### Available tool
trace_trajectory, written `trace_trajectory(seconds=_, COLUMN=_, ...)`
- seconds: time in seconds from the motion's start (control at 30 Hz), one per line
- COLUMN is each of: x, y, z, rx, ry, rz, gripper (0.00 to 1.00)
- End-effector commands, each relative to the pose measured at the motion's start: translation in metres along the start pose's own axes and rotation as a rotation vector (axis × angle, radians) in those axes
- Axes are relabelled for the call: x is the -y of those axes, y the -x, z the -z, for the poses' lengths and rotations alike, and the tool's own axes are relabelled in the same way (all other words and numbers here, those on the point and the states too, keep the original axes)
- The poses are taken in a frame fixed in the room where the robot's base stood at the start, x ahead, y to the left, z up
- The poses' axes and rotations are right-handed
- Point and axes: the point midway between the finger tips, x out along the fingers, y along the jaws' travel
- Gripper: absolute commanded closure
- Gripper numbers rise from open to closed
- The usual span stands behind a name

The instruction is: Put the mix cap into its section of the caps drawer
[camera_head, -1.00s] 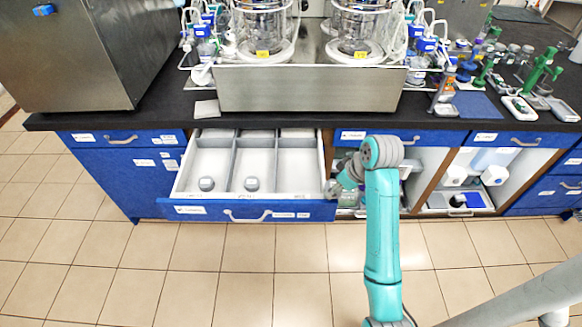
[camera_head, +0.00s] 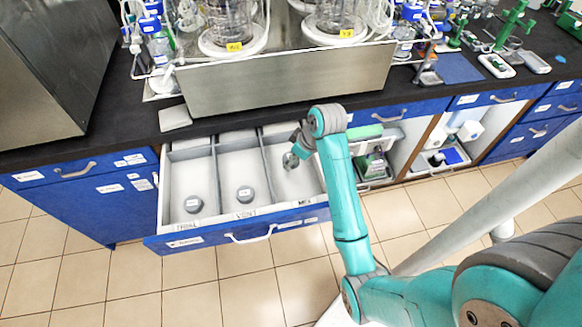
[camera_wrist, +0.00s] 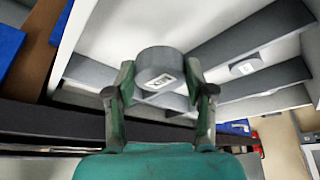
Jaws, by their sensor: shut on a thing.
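The mix cap (camera_wrist: 158,62) is a grey cylinder with a small white label in the wrist view. My gripper (camera_wrist: 160,78) is shut on its sides. In the head view my gripper (camera_head: 299,146) holds the cap (camera_head: 290,161) over the right-hand section of the open caps drawer (camera_head: 222,235). Whether the cap touches the drawer floor I cannot tell. The drawer is blue-fronted and white inside, with three long sections split by grey dividers.
The black bench top (camera_head: 120,135) overhangs the drawer's back. A steel bioreactor stand (camera_head: 285,80) and a grey box (camera_head: 40,70) stand on it. Open shelves (camera_head: 440,150) lie right of the drawer. Tiled floor in front is clear.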

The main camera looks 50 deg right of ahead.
Motion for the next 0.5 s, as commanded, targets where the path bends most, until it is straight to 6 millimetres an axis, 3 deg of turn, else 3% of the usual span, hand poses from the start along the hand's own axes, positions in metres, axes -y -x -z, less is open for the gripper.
trace_trajectory(seconds=0.5, x=0.0, y=-0.05, z=-0.021, rx=0.001, ry=0.0, rz=0.002, gripper=0.65)
